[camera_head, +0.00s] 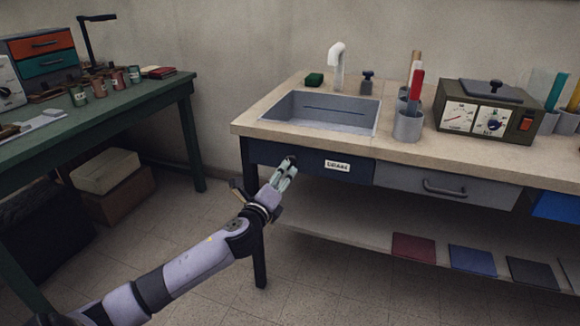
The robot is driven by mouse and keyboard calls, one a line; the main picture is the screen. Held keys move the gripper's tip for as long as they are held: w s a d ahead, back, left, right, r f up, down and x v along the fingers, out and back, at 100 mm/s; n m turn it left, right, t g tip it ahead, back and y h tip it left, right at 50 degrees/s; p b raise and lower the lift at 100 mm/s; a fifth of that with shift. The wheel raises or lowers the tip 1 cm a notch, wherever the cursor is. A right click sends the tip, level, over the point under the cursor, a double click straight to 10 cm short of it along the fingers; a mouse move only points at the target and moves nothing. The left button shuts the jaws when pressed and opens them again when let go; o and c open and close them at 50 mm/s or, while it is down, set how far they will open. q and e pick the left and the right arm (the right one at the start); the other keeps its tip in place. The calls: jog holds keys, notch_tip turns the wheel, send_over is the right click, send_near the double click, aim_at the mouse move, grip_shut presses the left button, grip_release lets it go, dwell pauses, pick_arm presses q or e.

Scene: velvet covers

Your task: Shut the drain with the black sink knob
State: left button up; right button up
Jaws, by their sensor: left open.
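The grey sink (330,113) is set into the beige countertop, with a white faucet (337,62) behind it. A dark blue front panel (310,156) below the sink carries a small white label (337,166), whose lettering is too small to read surely. A small black knob (292,159) shows on this panel, left of the label. My left gripper (286,169) is open, with its pale fingertips at the knob. The fingers partly cover the knob, and I cannot tell whether they touch it. The drain itself cannot be made out. My right gripper is not in view.
A green sponge (314,79) and a black-topped dispenser (367,83) stand behind the sink. Grey cups (408,126) and a device with dials (487,112) stand right of it. A grey drawer (445,185) adjoins the panel. A green workbench (110,103) is at left; floor between is clear.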

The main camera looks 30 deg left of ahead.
aim_at(291, 163)
pick_arm(q)
jog(key=b+x, duration=0.1)
jog(key=x, duration=0.7)
jog(key=shift+d, duration=0.1)
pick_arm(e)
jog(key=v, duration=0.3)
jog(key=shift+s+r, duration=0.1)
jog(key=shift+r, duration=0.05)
pick_arm(q)
jog(key=shift+c, duration=0.6)
jog(key=shift+s, duration=0.1)
jog(key=c, duration=1.1)
jog(key=shift+o, duration=0.2)
